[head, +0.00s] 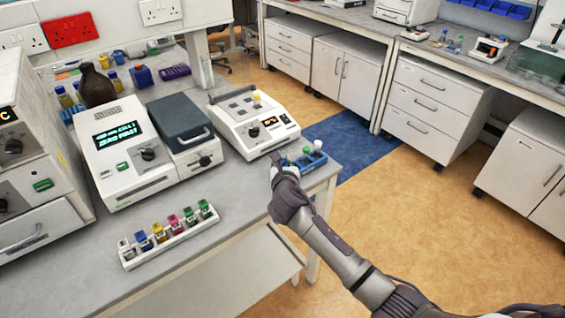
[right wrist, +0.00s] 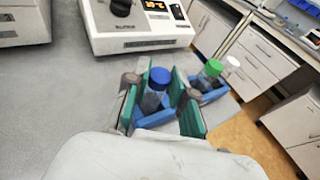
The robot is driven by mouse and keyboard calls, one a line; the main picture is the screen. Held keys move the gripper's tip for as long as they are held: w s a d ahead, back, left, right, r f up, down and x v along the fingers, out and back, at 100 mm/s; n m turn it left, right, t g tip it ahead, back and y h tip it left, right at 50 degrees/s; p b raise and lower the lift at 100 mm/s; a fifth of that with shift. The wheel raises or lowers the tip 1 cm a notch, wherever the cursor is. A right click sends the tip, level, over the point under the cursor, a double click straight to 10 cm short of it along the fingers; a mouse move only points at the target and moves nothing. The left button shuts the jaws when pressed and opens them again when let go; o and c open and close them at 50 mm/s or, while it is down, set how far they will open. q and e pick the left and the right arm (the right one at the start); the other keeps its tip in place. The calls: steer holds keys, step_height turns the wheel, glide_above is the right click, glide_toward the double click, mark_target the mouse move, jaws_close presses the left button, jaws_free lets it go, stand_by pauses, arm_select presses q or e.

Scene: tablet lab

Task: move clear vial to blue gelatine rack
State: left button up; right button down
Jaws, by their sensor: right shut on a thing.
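The blue rack (head: 316,162) stands near the right end of the bench; it also shows in the right wrist view (right wrist: 214,95). My right gripper (head: 279,160) is at its left end. In the right wrist view its green-padded fingers (right wrist: 159,95) are shut on a clear-bodied vial with a blue cap (right wrist: 157,77). This vial is upright at the rack; its base is hidden from me. A green-capped vial (right wrist: 213,68) and a white-capped vial (right wrist: 233,61) stand at the rack's other end. My left gripper is out of view.
A white rack (head: 171,244) with several coloured vials lies along the front of the bench. A white instrument with a knob and display (head: 252,125) stands just behind the blue rack. A larger device (head: 120,150) is further left. Bare bench top lies left of my gripper.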

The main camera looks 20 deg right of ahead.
steer(key=shift+f, duration=0.15)
steer(key=c, duration=1)
jaws_free()
steer(key=shift+r, duration=0.2)
steer(key=v, duration=1.2)
